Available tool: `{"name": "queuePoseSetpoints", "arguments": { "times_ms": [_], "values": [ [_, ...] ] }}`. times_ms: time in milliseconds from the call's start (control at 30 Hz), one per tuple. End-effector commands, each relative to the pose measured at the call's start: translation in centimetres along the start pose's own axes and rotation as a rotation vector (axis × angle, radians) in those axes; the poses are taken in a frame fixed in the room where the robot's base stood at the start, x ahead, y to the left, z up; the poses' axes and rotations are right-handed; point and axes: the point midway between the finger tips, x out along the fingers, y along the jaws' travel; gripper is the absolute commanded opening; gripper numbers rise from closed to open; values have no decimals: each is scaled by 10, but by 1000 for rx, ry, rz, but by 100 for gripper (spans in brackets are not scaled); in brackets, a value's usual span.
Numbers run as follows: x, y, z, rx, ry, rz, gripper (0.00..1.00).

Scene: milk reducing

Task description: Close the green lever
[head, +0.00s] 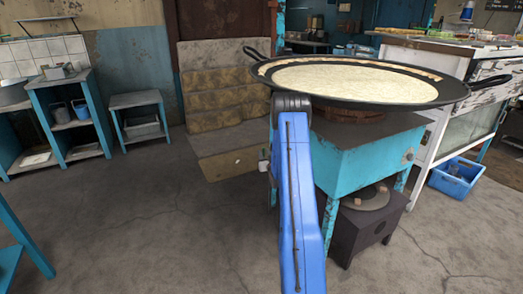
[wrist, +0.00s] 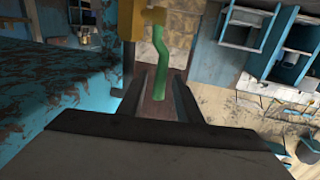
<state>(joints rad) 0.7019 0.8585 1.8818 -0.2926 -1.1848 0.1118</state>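The green lever (wrist: 160,62) shows in the wrist view as a slightly bent bar, running down from a yellow valve body (wrist: 141,20) at the top. My gripper (wrist: 157,82) has its two dark fingers spread, one on each side of the lever's lower end. Gaps show between the lever and both fingers, so it does not look gripped. In the head view my blue arm reaches to the left side of the turquoise stove stand (head: 362,158). The lever cannot be made out there, and my gripper is mostly hidden behind the arm.
A wide black pan (head: 445,88) of pale milk sits on the stand, its rim and handle overhanging near my arm. Stone steps (head: 222,105) stand behind. A white counter (head: 440,62) and blue crate (head: 457,178) are at right. The floor at left is mostly clear.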

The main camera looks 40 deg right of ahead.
Motion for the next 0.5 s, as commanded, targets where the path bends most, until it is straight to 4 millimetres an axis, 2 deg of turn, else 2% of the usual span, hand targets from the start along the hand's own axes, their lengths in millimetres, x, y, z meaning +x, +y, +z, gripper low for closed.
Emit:
{"name": "queuePoseSetpoints", "arguments": {
  "times_ms": [100, 233, 500],
  "values": [
    [21, 0, 0, -1, 1, -1, 32],
    [38, 0, 0, 0, 1, -1, 32],
    [55, 0, 0, 1, 0, -1, 32]
  ]
}}
